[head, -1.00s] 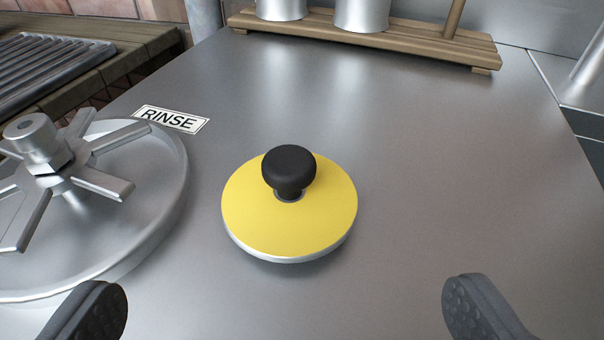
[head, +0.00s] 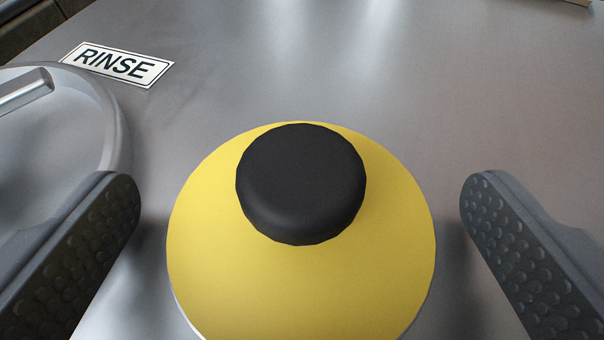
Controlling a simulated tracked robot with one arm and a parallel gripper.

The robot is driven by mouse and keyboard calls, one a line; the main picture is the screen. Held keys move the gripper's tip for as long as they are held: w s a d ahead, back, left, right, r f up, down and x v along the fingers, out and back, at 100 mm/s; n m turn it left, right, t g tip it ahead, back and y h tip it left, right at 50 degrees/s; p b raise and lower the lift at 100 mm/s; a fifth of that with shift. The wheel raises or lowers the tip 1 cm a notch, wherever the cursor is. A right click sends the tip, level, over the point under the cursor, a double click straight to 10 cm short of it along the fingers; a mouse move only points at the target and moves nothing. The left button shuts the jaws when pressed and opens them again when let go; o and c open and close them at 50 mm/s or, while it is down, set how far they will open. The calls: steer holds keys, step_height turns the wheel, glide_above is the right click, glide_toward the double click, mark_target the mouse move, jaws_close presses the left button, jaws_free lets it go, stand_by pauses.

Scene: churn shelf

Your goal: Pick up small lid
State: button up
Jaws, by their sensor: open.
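The small lid (head: 300,285) is a yellow disc with a pale metal rim and a round black knob (head: 301,184) on top. It lies on the metal surface in the lower middle of the head view, its near edge cut off by the frame. My gripper (head: 300,200) is open, with one dark studded finger on each side of the lid. There is a gap between each finger and the lid, and nothing is between the fingers but the lid and its knob. The knob hides part of the disc behind it.
A large metal lid (head: 118,130) lies close to my left finger, mostly out of frame. A RINSE label (head: 117,64) is on the metal surface (head: 400,100) at the upper left. The surface behind and right of the small lid is clear.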

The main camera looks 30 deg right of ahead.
mark_target(304, 273)
steer(key=c, duration=1.1)
steer(key=shift+o, duration=0.2)
steer(key=shift+r, duration=0.1)
steer(key=shift+r+p, duration=1.1)
steer(key=shift+r, duration=0.6)
steer(key=s, duration=0.4)
steer(key=s+a+r+p, duration=0.1)
steer(key=s, duration=0.4)
steer(key=s+p, duration=0.1)
steer(key=s, duration=0.3)
steer(key=shift+s+a+r, duration=0.2)
steer(key=shift+s+a, duration=0.05)
steer(key=shift+s, duration=0.05)
steer(key=shift+s+f+b, duration=0.15)
steer(key=shift+s+b, duration=0.05)
steer(key=shift+b, duration=0.3)
steer(key=shift+s+a+b, duration=0.25)
steer(key=shift+s+b, duration=0.55)
steer(key=shift+s, duration=0.15)
